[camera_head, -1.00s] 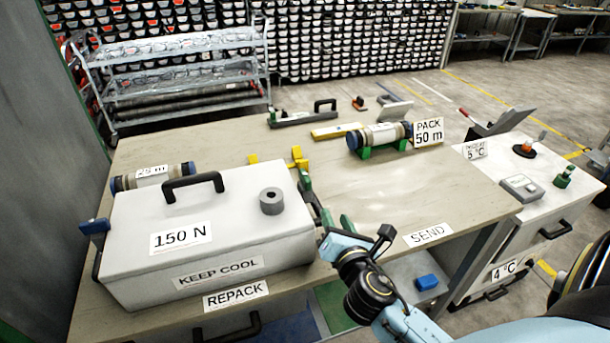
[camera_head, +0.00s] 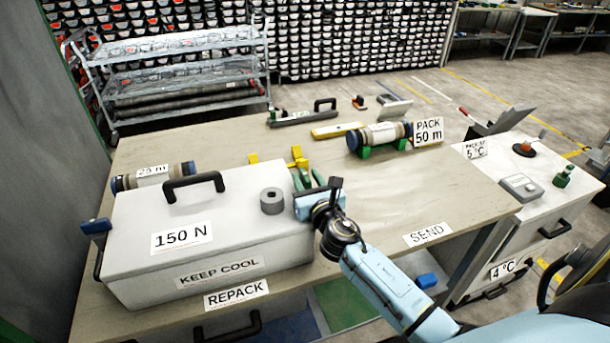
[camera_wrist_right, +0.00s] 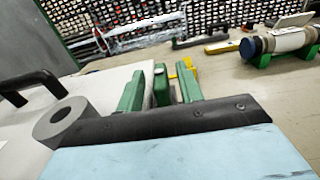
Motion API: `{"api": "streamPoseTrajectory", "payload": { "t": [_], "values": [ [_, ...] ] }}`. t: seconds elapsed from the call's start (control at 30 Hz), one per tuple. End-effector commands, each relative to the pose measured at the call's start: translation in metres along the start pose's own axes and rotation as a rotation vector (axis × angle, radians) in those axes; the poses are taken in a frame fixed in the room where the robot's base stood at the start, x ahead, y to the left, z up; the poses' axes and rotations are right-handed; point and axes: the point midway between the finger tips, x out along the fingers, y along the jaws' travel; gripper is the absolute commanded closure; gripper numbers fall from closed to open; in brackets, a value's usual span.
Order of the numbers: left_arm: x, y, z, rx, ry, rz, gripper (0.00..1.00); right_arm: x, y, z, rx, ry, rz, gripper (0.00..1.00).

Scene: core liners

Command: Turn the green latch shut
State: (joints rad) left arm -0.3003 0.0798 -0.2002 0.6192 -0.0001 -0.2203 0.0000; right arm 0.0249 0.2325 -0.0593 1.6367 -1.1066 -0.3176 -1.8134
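The green latch (camera_wrist_right: 161,85) is an upright green piece at the right end of the white box (camera_head: 140,262). In the head view it is mostly hidden among my fingers. My right gripper (camera_wrist_right: 160,88) is open, with one green finger on each side of the latch. Small gaps show between the fingers and the latch in the wrist view, so it is not gripped. In the head view, my right gripper (camera_head: 308,180) is beside the box's right edge. A blue latch (camera_head: 95,227) sticks out at the box's left end. My left gripper is not in view.
A grey ring (camera_head: 272,201) and a black handle (camera_head: 194,183) are on the lid. Yellow pieces (camera_head: 298,157) stand just behind the gripper. A core liner (camera_head: 380,136) rests on green supports farther back. The table (camera_head: 420,190) is clear to the right.

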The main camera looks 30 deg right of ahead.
Motion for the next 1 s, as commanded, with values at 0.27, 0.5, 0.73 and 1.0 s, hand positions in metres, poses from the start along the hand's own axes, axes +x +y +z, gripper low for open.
{"api": "streamPoseTrajectory", "payload": {
  "t": [0.27,0.5,0.73,1.0],
  "values": [
    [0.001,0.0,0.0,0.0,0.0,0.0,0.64,0.018,0.0,-0.001,0.0,0.001,0.0,0.64],
    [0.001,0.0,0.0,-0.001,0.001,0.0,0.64,0.018,0.0,-0.001,0.001,0.001,0.0,0.65],
    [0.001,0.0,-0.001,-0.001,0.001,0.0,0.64,0.018,0.0,0.0,0.001,0.001,0.0,0.95],
    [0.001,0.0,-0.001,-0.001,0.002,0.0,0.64,0.018,0.0,0.0,0.0,0.001,0.008,1.0]
  ]
}}
